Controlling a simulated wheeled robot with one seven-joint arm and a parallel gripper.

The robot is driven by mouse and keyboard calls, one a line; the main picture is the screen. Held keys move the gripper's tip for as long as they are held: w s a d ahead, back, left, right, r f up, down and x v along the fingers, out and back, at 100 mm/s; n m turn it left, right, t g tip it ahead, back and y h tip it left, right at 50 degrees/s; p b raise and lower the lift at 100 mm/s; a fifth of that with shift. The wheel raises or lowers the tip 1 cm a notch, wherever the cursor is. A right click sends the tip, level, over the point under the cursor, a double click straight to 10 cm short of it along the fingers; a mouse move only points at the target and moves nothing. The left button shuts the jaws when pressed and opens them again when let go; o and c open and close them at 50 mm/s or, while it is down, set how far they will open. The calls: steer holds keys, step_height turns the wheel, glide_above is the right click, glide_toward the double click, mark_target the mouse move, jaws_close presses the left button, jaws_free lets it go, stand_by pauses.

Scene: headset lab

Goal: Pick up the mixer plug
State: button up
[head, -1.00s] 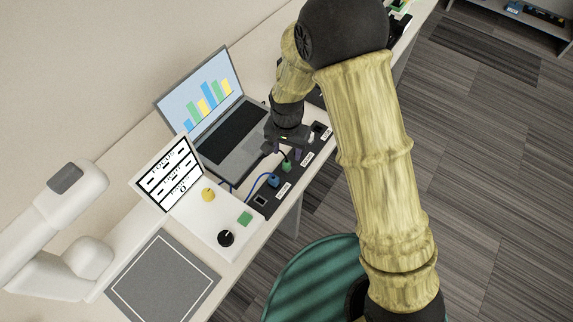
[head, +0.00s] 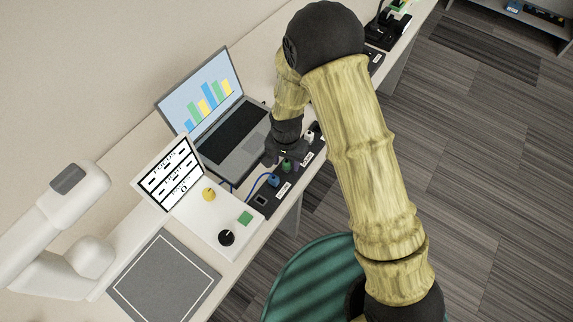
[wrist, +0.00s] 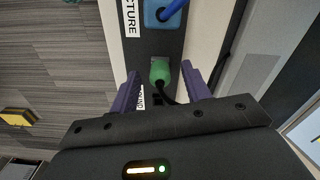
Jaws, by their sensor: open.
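A green plug (wrist: 160,70) with a black cable sits on a dark socket strip (wrist: 160,43); in the head view it shows just below my gripper (head: 286,164). My gripper (wrist: 159,77) is open, its two purple fingers on either side of the green plug, with gaps visible between them and it. A blue plug (wrist: 163,12) with a blue cable sits farther along the strip, by a white label ending in "CTURE". The label by the green plug is partly hidden by a finger. I cannot read "mixer" on any label.
A laptop (head: 235,137) stands behind the strip. A white console (head: 213,215) with a tilted screen, yellow and black knobs and a green button is to the left. A white plug (head: 309,136) is on the strip's far part. A green chair (head: 320,280) is below the desk edge.

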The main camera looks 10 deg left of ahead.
mark_target(287, 161)
jaws_close()
steer(key=shift+r, duration=0.1)
step_height(287, 161, up, 10)
steer(key=shift+b, duration=0.3)
stand_by(0.8)
steer(key=shift+w, duration=0.1)
steer(key=w+d+p, duration=0.2)
steer(key=w, duration=0.3)
steer(key=shift+w+d, duration=0.25)
steer(key=shift+w, duration=0.15)
stand_by(0.5)
